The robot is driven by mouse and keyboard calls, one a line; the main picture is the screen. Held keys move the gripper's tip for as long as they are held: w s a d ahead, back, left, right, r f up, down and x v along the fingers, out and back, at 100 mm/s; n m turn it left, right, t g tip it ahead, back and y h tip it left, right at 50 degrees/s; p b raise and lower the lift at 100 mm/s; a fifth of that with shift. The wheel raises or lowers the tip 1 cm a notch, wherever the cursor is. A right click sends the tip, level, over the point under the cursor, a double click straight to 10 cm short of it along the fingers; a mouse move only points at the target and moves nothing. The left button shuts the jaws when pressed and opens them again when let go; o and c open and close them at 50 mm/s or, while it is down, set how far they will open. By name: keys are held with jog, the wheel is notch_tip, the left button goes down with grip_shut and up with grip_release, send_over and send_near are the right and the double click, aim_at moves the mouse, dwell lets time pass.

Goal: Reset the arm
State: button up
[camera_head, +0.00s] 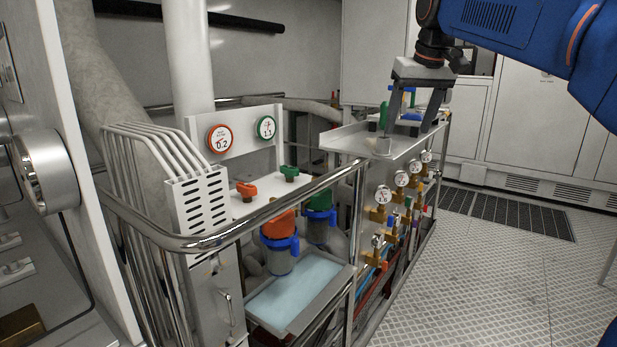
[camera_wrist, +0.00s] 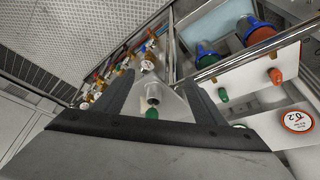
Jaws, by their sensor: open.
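My gripper (camera_head: 406,131) hangs fingers down above the metal shelf (camera_head: 342,141) at the right of the pipework. Its two dark fingers are spread apart with nothing clamped between them. The wrist view also shows the gripper (camera_wrist: 158,80) open, its fingers on either side of a pale cylindrical fitting (camera_wrist: 153,88) with a green part (camera_wrist: 152,113). Whether a finger touches the fitting or the shelf, I cannot tell. My blue arm comes in from the upper right of the head view.
Several gauges (camera_head: 383,194) and brass valves line the panel under the shelf. A steel handrail (camera_head: 285,204) runs in front of the orange-topped filter (camera_head: 279,225), the green-topped filter (camera_head: 319,202) and the blue-bottomed tray (camera_head: 296,290). Open patterned floor (camera_head: 480,285) lies to the right.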

jog(key=s+d+f, duration=0.2)
jog(key=s+f, duration=1.5)
jog(key=s+d+f+m, duration=0.1)
jog(key=s+d+f, duration=0.2)
jog(key=s+f, duration=1.4)
jog(key=shift+s+f+m+h, duration=0.2)
jog(key=shift+f+m+h, duration=0.1)
jog(key=shift+f, duration=0.3)
